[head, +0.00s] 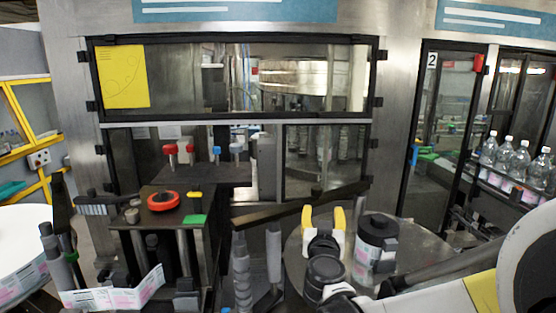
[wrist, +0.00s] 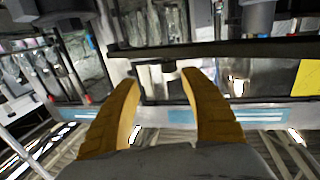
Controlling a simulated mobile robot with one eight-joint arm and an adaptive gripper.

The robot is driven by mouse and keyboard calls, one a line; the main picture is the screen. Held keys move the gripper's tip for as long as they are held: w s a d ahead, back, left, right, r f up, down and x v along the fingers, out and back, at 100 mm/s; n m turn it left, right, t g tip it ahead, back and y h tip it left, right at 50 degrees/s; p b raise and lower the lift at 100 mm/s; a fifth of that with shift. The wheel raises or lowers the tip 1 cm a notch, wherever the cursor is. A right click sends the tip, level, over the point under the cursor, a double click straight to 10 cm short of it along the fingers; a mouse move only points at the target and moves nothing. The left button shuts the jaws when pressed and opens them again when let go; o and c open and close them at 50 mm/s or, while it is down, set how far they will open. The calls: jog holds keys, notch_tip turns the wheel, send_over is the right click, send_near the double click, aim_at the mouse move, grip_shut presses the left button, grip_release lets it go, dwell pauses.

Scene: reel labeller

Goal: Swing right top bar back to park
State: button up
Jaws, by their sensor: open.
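The right top bar (head: 268,213) is a long dark bar in the head view. It slants from above the grey posts at centre up to the right, passing behind my gripper (head: 323,214) above the round right table (head: 420,252). My gripper has two yellow fingers, spread apart with nothing between them. In the wrist view, which looks upside down, a dark bar (wrist: 230,49) crosses the upper part, beyond the open fingertips of my gripper (wrist: 160,80). I cannot tell whether fingers and bar touch; they look apart.
A dark-capped cylinder with a label (head: 376,243) stands close right of my gripper. Left are a machine table with a red-orange knob (head: 163,201), a folded label strip (head: 112,292) and a white disc (head: 22,250). Behind is a framed glass guard (head: 325,165). Bottles (head: 505,160) stand far right.

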aim_at(317, 193)
jog(key=x, duration=0.3)
jog(key=a+x, duration=0.1)
jog(key=x, duration=0.3)
jog(key=r+x, duration=0.1)
jog(key=x, duration=0.3)
jog(key=shift+w+a+r, duration=0.1)
jog(key=shift+w+a, duration=0.2)
jog(key=shift+w, duration=0.15)
grip_shut()
